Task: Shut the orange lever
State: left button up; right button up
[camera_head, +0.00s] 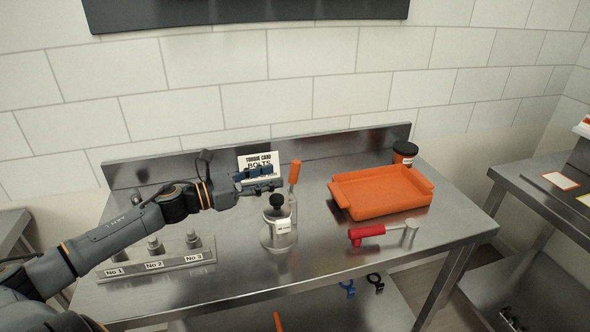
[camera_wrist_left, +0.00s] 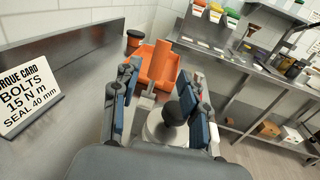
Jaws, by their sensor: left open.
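The orange lever (camera_head: 295,172) stands upright on a grey stem, beside a clear and steel vessel with a black knob (camera_head: 277,202). My left gripper (camera_head: 265,179) comes in from the left, just short of the lever and a little above the knob. It is open and holds nothing. In the left wrist view its two blue-padded fingers (camera_wrist_left: 160,82) are spread, with the lever (camera_wrist_left: 160,66) showing between them against an orange tray. The black knob (camera_wrist_left: 174,113) is also between the fingers, towards the right one. I cannot tell any contact. My right gripper is not in view.
A torque card (camera_head: 257,160) stands behind my gripper. The orange tray (camera_head: 402,207) and a dark jar (camera_head: 404,153) are at the right. A red-handled tool (camera_head: 368,233) lies in front. A numbered rack (camera_head: 157,263) is under my left arm. The front middle of the table is clear.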

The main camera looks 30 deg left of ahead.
aim_at(291, 171)
pick_arm(q)
jog(key=p+x, duration=0.1)
jog(key=x, duration=0.5)
jog(key=shift+r, duration=0.2)
jog(key=shift+w+d+f+p, duration=0.15)
jog(key=shift+w+d+p, duration=0.25)
jog(key=shift+w, duration=0.2)
grip_shut()
